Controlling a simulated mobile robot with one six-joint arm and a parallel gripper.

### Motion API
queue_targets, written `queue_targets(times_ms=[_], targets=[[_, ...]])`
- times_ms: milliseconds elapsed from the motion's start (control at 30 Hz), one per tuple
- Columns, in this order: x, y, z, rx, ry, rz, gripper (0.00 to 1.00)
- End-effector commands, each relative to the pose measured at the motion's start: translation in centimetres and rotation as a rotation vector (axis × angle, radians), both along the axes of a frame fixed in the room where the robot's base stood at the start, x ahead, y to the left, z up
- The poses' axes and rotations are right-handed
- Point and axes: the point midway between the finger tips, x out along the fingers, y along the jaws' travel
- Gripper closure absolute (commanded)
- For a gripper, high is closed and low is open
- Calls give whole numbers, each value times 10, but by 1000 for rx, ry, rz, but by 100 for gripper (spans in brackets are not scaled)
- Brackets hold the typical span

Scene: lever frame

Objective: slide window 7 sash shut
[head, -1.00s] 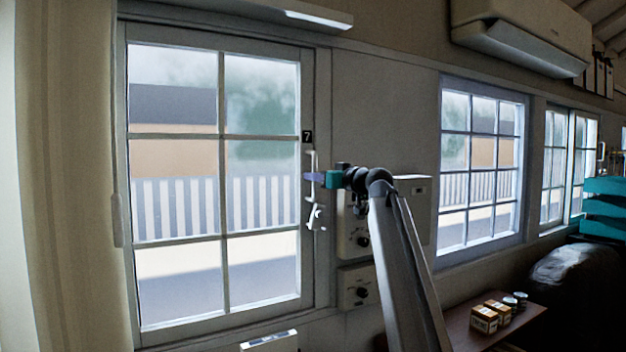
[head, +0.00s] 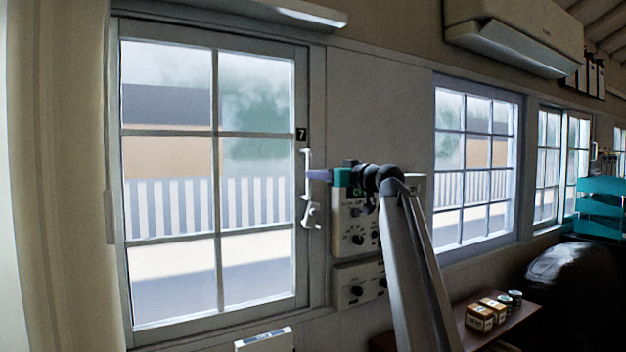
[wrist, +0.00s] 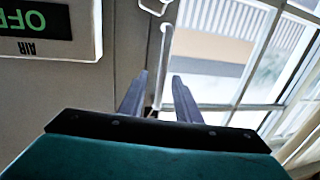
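My gripper (head: 312,174) is just right of the handle. In the wrist view my gripper (wrist: 160,76) has its two fingers apart, with the white handle bar (wrist: 163,50) showing beyond and between them. Contact is unclear.
Wall control boxes (head: 355,225) stand behind and below my gripper. A white box (head: 264,340) is low under the window. A curtain (head: 55,180) hangs at far left. A table (head: 480,325) with small boxes and tins is at lower right.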

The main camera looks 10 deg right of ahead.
Motion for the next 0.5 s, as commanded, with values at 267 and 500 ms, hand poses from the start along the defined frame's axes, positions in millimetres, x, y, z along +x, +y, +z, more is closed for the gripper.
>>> queue_targets(times_ms=[267, 500], targets=[[-42, -23, -3, 0, -1, -2, 70], [-69, -39, -2, -1, 0, -3, 70]])
